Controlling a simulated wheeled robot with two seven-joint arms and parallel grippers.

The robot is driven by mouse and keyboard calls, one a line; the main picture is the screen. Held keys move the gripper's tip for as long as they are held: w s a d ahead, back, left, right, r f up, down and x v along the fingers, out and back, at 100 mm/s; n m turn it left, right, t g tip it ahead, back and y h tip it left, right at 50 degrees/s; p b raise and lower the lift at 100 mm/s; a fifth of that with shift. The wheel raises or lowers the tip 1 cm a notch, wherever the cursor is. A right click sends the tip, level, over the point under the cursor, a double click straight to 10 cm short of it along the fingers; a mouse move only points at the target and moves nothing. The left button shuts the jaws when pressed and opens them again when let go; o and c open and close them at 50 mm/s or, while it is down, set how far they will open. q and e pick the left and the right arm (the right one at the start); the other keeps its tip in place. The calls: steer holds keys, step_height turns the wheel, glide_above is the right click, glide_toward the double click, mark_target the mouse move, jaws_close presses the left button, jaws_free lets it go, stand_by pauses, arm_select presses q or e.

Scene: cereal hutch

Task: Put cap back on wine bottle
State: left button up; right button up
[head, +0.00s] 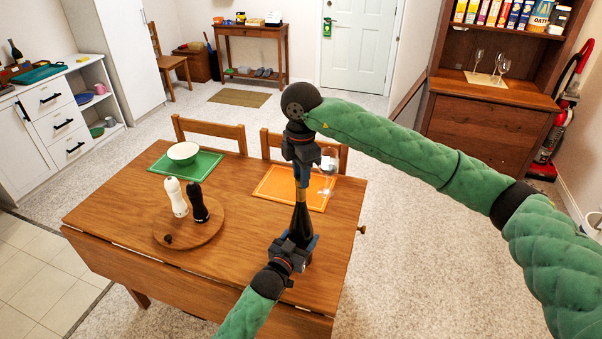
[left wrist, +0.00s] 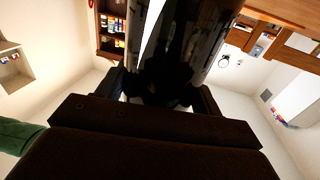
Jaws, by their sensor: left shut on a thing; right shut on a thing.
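The dark wine bottle (head: 300,220) stands upright at the right part of the wooden table (head: 120,215). My left gripper (head: 295,242) is shut around its lower body; the left wrist view shows the dark glass (left wrist: 190,45) between the fingers. My right gripper (head: 302,174) points down directly above the bottle's neck, with its fingers closed. It appears to hold the cap, which the fingers hide. A gold-brown band shows on the neck just under the fingertips. I cannot tell whether the cap touches the bottle's mouth.
A wine glass (head: 326,172) stands close to the right gripper, by the orange placemat (head: 279,190). A round wooden board (head: 180,238) carries a white mill (head: 175,197), a black mill (head: 198,203) and a small dark object (head: 167,240). A white bowl (head: 184,152) sits on a green placemat (head: 206,164).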

steer(key=m, duration=0.7)
steer(key=o, duration=0.9)
steer(key=shift+o, duration=0.2)
steer(key=shift+r, duration=2.25)
steer(key=shift+c, duration=0.2)
